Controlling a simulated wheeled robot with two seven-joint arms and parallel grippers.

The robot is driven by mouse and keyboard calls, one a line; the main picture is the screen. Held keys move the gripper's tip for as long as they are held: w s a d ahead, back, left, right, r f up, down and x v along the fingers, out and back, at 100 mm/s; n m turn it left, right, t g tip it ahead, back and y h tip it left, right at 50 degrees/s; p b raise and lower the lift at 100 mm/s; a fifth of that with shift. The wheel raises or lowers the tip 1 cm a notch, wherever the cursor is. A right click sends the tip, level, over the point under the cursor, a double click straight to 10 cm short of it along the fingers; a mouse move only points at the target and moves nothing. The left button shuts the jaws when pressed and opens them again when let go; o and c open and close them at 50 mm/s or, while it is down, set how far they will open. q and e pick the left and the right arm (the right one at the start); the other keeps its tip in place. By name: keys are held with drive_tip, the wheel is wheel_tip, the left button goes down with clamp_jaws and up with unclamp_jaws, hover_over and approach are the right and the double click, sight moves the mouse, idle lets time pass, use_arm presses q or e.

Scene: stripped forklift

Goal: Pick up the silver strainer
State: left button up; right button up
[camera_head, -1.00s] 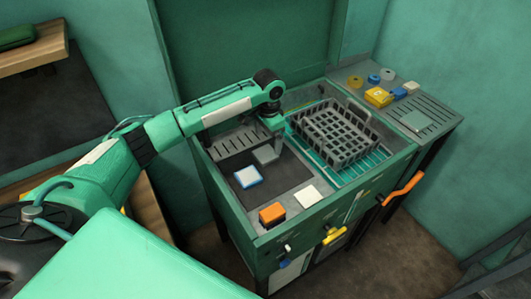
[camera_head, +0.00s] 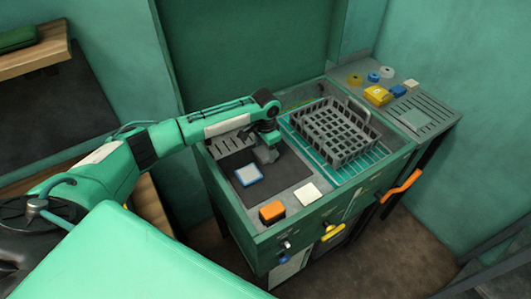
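My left gripper (camera_head: 267,150) points down over the dark mat of the green counter, reaching in from the left. Its fingers are small and dark, and I cannot tell whether they are open or shut. A small grey piece shows right at the fingertips, but I cannot tell whether it is a separate thing or part of the gripper. Nothing shows clearly as a silver strainer. A grey slotted basket (camera_head: 337,132) stands upright on a teal rack to the right of the gripper, apart from it. My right gripper is not in view.
On the dark mat (camera_head: 285,172) lies a blue-and-white square (camera_head: 248,175). An orange block (camera_head: 271,212) and a white square (camera_head: 307,194) are near the front edge. A side shelf (camera_head: 436,108) holds a yellow block (camera_head: 378,95) and several small items. The right part of the mat is clear.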

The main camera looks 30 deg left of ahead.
use_arm(q)
drive_tip(key=c, duration=0.5)
drive_tip(key=shift+r, duration=0.1)
